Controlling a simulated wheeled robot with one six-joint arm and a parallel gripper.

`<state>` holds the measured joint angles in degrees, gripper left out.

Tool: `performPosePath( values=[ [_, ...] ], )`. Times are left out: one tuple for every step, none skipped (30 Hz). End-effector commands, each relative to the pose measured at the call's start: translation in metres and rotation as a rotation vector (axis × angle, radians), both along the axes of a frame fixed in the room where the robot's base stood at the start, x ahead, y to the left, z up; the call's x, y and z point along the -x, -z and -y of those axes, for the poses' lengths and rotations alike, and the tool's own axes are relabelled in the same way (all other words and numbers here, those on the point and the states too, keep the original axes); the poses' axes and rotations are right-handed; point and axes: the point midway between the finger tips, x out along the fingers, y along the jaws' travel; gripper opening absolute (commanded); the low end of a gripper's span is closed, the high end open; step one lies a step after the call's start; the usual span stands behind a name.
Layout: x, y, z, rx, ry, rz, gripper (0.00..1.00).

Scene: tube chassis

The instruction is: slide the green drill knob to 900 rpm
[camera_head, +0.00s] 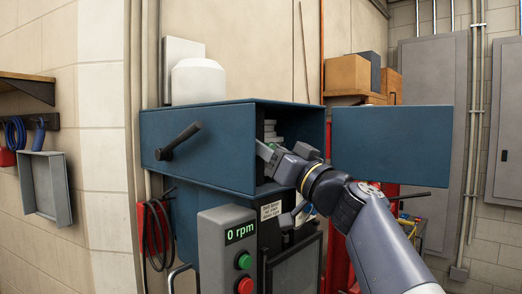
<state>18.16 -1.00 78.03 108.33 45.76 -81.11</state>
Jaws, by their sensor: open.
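A grey control box (227,262) at lower centre has a display (240,232) reading "0 rpm" in green. A round green button (244,261) and a red button (245,285) sit below the display. A blue housing (195,150) above it has its door (390,145) swung open to the right. Grey stepped discs (270,133) show inside. My gripper (265,152) is open and reaches into the housing's opening from the right. A small green patch shows close by its fingers; I cannot tell whether this is the knob or whether the fingers touch it.
A black lever (178,141) sticks out from the housing's front left. A grey tray (45,187) hangs on the left wall. The open door stands right beside my arm.

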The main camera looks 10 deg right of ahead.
Motion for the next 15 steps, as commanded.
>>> performPosePath(
  values=[
    [0.0,0.001,0.0,0.0,0.0,0.0,0.45],
    [0.001,0.001,0.001,0.0,0.001,0.0,0.45],
    [0.002,0.002,0.002,0.001,0.001,0.0,0.45],
    [0.004,0.004,0.003,0.0,0.002,0.0,0.45],
    [0.006,0.005,0.004,0.0,0.002,0.001,0.45],
    [0.01,0.008,0.007,0.0,0.004,0.001,0.45],
    [0.014,0.01,0.009,0.001,0.004,0.001,0.45],
    [0.018,0.012,0.011,0.001,0.004,0.002,0.45],
    [0.024,0.016,0.014,0.001,0.006,0.002,0.45],
    [0.029,0.018,0.017,0.001,0.006,0.003,0.45],
    [0.033,0.02,0.02,0.001,0.007,0.002,0.45],
    [0.04,0.023,0.023,0.001,0.006,0.002,0.45],
    [0.045,0.026,0.026,0.002,0.008,0.002,0.45],
    [0.049,0.028,0.028,0.001,0.006,0.002,0.45],
    [0.055,0.029,0.032,0.002,0.007,0.002,0.45]
  ],
)
